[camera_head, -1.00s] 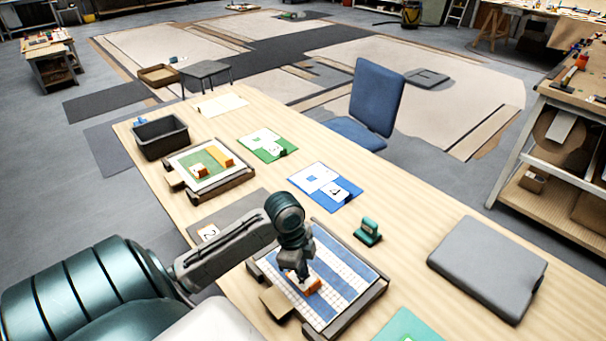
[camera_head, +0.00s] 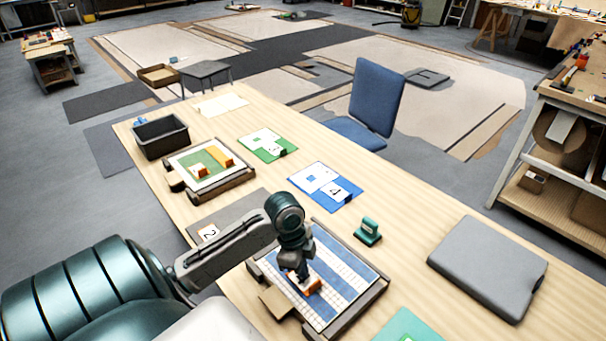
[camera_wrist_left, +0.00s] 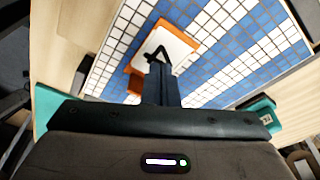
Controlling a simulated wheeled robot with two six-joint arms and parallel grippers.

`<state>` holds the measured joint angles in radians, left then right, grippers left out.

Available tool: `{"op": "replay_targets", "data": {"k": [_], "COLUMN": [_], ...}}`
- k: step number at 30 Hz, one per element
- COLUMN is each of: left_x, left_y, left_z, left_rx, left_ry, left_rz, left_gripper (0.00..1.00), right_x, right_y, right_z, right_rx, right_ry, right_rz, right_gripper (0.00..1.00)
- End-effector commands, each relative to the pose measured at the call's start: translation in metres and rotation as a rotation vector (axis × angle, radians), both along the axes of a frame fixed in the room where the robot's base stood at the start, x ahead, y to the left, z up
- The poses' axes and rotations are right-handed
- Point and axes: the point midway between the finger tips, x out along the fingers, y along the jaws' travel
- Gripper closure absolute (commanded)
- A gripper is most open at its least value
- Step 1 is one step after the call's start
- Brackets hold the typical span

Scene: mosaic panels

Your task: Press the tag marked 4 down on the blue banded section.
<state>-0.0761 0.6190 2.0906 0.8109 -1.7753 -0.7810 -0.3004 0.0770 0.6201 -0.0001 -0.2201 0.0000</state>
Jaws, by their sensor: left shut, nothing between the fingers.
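A tiled mosaic panel (camera_head: 345,290) with blue and white bands lies in a dark frame at the table's near edge. It also shows in the left wrist view (camera_wrist_left: 215,55). An orange tag with a white top (camera_head: 313,288) lies flat on its tiles, and also shows in the left wrist view (camera_wrist_left: 182,46). My left gripper (camera_head: 300,277) is shut and points down, its tips at the tag's white face with nothing held between them. The fingers cover part of the face, and I cannot clearly read its number. My right gripper is out of view.
A teal handled block (camera_head: 367,232) stands just beyond the panel. A blue and white card with a 4 (camera_head: 326,183) lies farther back. A grey closed case (camera_head: 487,266) is at right. A green mosaic panel (camera_head: 245,180) and black bin (camera_head: 161,138) are at left.

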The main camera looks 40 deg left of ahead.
Motion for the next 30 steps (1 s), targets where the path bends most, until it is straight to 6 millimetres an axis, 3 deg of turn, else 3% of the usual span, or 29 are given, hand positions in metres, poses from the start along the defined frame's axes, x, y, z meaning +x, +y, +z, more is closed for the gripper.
{"op": "replay_targets", "data": {"k": [30], "left_x": [0.0], "left_y": [0.0], "left_z": [-0.013], "left_rx": [0.0], "left_ry": [0.0], "left_rz": [0.0], "left_gripper": [1.0], "right_x": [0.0], "right_y": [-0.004], "right_z": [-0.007], "right_rx": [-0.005], "right_ry": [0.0], "right_rz": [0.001], "right_gripper": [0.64]}}
